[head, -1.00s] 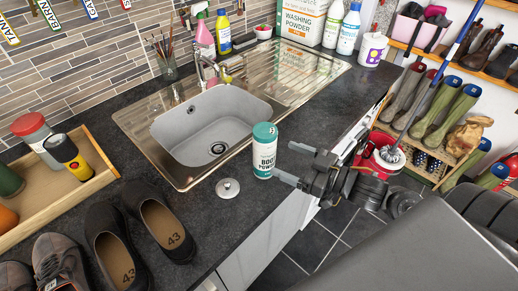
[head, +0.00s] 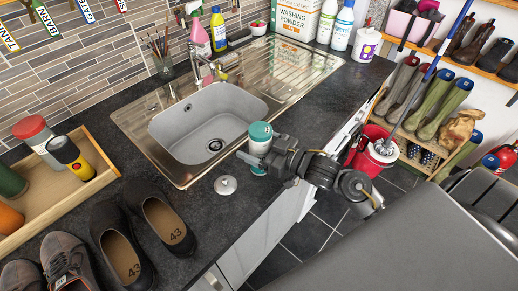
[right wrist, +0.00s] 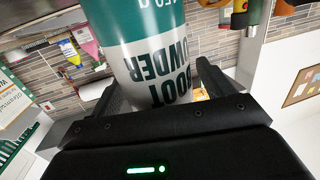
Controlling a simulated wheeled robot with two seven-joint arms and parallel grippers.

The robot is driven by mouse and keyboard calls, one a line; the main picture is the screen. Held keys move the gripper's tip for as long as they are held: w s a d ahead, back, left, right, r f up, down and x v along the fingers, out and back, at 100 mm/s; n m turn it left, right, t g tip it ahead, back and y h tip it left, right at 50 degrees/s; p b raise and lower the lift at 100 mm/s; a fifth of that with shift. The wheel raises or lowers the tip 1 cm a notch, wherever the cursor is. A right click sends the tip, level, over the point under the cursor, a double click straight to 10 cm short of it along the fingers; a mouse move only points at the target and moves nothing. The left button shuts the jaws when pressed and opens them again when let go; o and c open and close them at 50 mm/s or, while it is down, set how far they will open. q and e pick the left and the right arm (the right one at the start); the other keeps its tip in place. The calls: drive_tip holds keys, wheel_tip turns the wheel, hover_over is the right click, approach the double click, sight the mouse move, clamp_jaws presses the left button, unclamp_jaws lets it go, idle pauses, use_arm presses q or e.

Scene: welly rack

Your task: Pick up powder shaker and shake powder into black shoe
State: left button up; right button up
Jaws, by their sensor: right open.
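The powder shaker (head: 260,146), a white canister with a teal lid, stands upright on the dark worktop by the sink's front edge. My right gripper (head: 256,157) is open, with its fingers on either side of the shaker's body. In the right wrist view the shaker (right wrist: 152,62), labelled boot powder, sits between the open fingers; whether they touch it I cannot tell. A pair of black shoes marked 43 stands at the lower left: one shoe (head: 122,262) and, to its right, the other (head: 167,230). My left gripper is not in view.
A round metal lid (head: 225,185) lies between shaker and shoes. The sink (head: 205,125) is behind. A wooden tray (head: 98,157) holds a torch and canisters at left. Brown shoes (head: 65,262) stand at lower left. A red bucket (head: 372,160) is on the floor at right.

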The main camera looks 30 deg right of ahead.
drive_tip(key=shift+w+a, duration=0.15)
drive_tip(key=shift+w, duration=0.05)
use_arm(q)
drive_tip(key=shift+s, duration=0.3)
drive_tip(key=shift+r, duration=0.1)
use_arm(e)
drive_tip(key=shift+c, duration=0.4)
drive_tip(key=c, duration=1.2)
drive_tip(key=shift+r, duration=0.15)
